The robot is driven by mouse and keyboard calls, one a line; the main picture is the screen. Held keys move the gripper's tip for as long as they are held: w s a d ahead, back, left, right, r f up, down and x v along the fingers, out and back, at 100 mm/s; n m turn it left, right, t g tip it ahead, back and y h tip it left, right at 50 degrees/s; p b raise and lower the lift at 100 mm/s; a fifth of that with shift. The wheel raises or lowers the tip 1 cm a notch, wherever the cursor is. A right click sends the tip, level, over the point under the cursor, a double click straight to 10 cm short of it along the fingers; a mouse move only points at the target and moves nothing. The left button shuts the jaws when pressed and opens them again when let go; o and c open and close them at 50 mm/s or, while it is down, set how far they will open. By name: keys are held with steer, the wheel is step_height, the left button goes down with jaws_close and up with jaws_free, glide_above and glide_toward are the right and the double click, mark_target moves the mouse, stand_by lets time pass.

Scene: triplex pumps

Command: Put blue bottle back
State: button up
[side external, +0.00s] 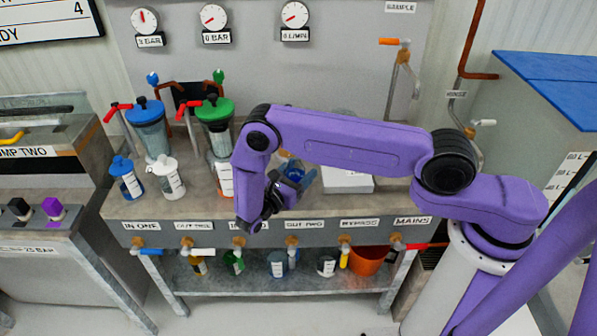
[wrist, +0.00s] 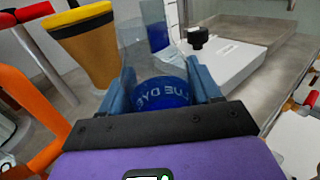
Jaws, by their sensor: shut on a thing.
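My gripper (wrist: 165,88) is shut on a bottle (wrist: 160,95) with clear walls and a blue lower part lettered "UE DYE"; the rest of the lettering is cut off. Its two blue-grey fingers press on either side of the bottle. In the side external view my gripper (side external: 294,180) is above the front part of the bench, left of a white box (side external: 346,182). The held bottle is mostly hidden there by my arm. Another bottle with a blue cap (side external: 128,180) stands at the bench's left end, beside a white-capped bottle (side external: 168,178).
The bench (side external: 120,208) carries a blue-lidded vessel (side external: 150,130) and a green-lidded vessel (side external: 215,125) behind the bottles. Labelled valves line its front edge. Several bottles and an orange bucket (side external: 368,261) are on the lower shelf.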

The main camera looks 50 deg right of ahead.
steer(key=shift+f, duration=0.1)
steer(key=o, duration=1.2)
steer(key=a, duration=0.4)
steer(key=s+a, duration=0.1)
steer(key=a, duration=0.3)
steer(key=s+a, duration=0.1)
steer(key=a, duration=0.3)
steer(key=shift+r, duration=0.2)
